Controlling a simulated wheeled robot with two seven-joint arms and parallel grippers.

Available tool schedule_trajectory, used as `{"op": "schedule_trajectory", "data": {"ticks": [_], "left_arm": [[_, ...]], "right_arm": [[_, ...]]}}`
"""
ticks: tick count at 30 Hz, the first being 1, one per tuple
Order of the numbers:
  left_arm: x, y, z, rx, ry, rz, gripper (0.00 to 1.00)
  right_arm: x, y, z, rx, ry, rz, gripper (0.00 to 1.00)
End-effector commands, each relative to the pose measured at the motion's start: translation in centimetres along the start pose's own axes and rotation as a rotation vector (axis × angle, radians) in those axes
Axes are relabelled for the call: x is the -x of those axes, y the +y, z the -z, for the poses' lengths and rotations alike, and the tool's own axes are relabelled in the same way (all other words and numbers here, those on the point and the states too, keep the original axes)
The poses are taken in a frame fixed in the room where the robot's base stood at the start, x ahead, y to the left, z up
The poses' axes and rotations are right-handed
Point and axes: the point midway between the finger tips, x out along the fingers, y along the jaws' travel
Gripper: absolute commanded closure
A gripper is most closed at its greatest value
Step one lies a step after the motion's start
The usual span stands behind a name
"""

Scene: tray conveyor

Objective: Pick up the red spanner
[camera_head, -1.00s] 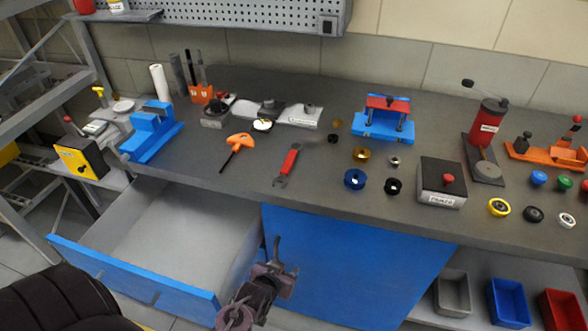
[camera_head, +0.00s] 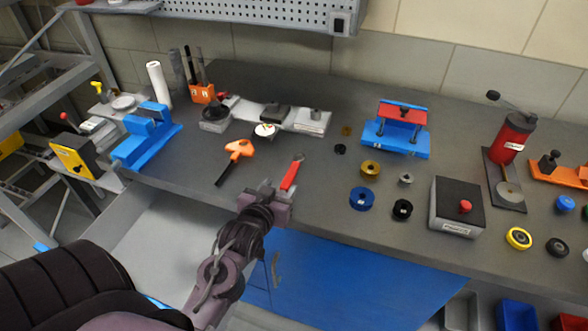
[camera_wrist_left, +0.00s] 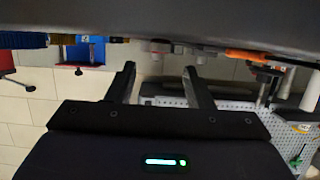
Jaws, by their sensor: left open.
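The red spanner (camera_head: 291,174) lies on the grey workbench near its front edge, in the head view. Its red handle and far end show; its near end is hidden behind my left gripper. My left gripper (camera_head: 270,188) is at the near end of the spanner, over the bench's front edge; I cannot tell whether it touches. In the left wrist view the two fingers (camera_wrist_left: 162,82) are apart with nothing held between them. I cannot make out the spanner surely there. My right gripper is not in view.
An orange-handled tool (camera_head: 239,149) lies left of the spanner. A blue ring (camera_head: 362,199) and a gold ring (camera_head: 371,168) lie to its right. A blue vise (camera_head: 149,135) stands at the left. An open drawer (camera_head: 150,237) sits below the bench front.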

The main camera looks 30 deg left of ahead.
Motion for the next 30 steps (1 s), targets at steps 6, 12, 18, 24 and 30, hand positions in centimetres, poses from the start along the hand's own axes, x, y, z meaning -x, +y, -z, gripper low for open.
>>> {"op": "schedule_trajectory", "data": {"ticks": [6,12,18,24,30], "left_arm": [[-2.4,0.0,0.1,0.000,0.001,0.000,0.53],[-5.0,0.2,0.1,0.000,0.001,0.000,0.53],[-7.2,0.1,-0.2,0.000,0.000,0.000,0.53],[-7.3,0.1,-0.3,0.000,0.000,0.000,0.53],[-7.3,0.2,-0.3,0.000,0.000,0.000,0.72]], "right_arm": [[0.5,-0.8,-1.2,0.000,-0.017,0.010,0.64],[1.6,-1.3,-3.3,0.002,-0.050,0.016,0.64],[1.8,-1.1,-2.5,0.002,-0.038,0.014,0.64],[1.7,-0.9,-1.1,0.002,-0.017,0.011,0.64],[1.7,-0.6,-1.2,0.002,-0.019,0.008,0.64]]}}
